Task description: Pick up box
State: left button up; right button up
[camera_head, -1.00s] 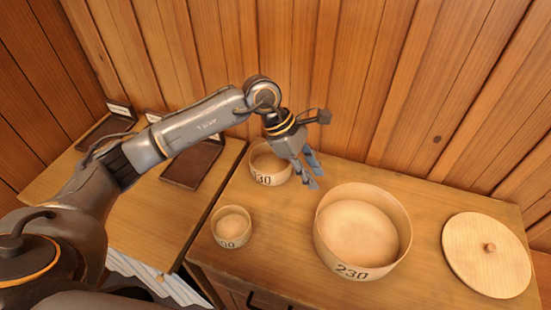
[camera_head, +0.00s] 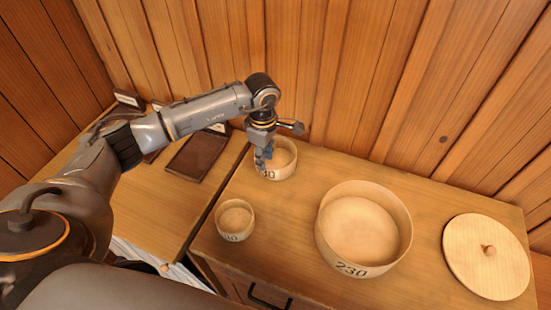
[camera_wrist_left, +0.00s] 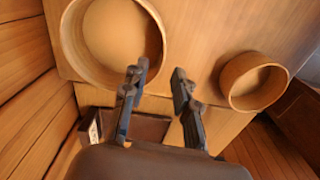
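Three round, open wooden boxes stand on the cabinet top: a mid-sized one (camera_head: 284,165) at the back left, a small one (camera_head: 235,222) at the front left, and a large one marked 230 (camera_head: 350,268) in the middle. My left gripper (camera_head: 263,166) is at the left side of the mid-sized box and covers part of it. In the left wrist view the gripper (camera_wrist_left: 159,72) is open and empty; one finger overlaps the mid-sized box's rim (camera_wrist_left: 160,38), the other lies outside it. Contact cannot be told. The small box (camera_wrist_left: 253,82) is at right.
A round wooden lid with a knob (camera_head: 487,270) lies right of the large box. Dark trays (camera_head: 196,157) lie on the surface to the left. A plank wall (camera_head: 400,80) closes off the back. The cabinet top between the boxes is clear.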

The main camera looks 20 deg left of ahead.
pick_arm(q)
notch_tip(320, 180, down, 4)
jog(key=shift+d+f+p, duration=0.15)
jog(key=shift+f+p, duration=0.1)
jog(key=shift+p, duration=0.8)
jog(key=shift+f, duration=0.25)
grip_shut()
